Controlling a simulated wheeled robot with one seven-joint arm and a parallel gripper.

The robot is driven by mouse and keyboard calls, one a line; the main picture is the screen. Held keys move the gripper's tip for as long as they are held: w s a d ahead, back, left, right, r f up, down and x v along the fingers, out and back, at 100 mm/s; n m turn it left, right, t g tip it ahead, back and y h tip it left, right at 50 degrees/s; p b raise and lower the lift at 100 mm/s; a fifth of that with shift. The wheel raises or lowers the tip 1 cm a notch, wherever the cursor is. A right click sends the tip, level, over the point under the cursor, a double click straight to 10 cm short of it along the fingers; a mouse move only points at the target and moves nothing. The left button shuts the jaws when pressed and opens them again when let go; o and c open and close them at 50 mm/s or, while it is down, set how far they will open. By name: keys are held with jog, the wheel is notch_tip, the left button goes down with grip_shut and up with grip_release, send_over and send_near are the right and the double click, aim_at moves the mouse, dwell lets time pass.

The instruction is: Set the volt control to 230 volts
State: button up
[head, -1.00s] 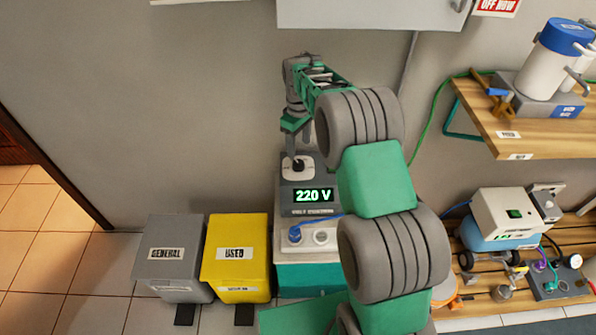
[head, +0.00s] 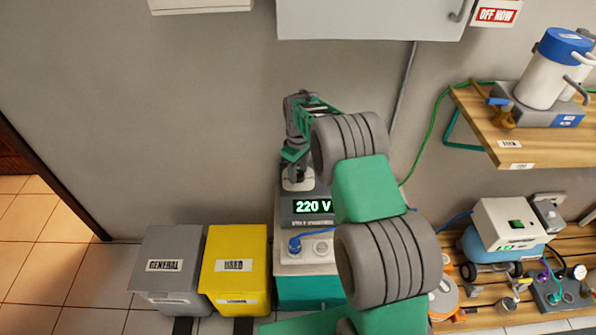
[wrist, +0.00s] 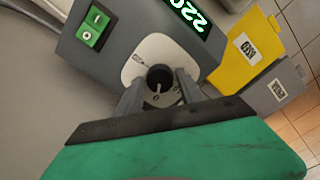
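The volt control is a dark round knob (wrist: 159,77) with a white pointer mark, on a pale plate of a grey-and-teal unit. Its display (head: 313,206) reads 220 V in green digits. The display shows partly in the wrist view (wrist: 188,12). My gripper (wrist: 163,86) is open, with one finger on either side of the knob. I cannot tell whether the fingertips touch it. In the head view my gripper (head: 297,175) is down at the plate and hides the knob.
A green switch (wrist: 94,27) sits beside the plate. A yellow bin (head: 233,270) and a grey bin (head: 168,270) stand left of the unit. A wooden bench (head: 500,312) and shelf (head: 535,150) with equipment are on the right. A wall cabinet (head: 370,18) hangs above.

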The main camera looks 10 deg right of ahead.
grip_shut()
jog(key=shift+m, duration=0.3)
jog(key=m, duration=0.5)
jog(key=shift+p, duration=0.35)
jog(key=m, duration=0.6)
dwell(0.4)
jog(key=shift+o, duration=1.9)
grip_release()
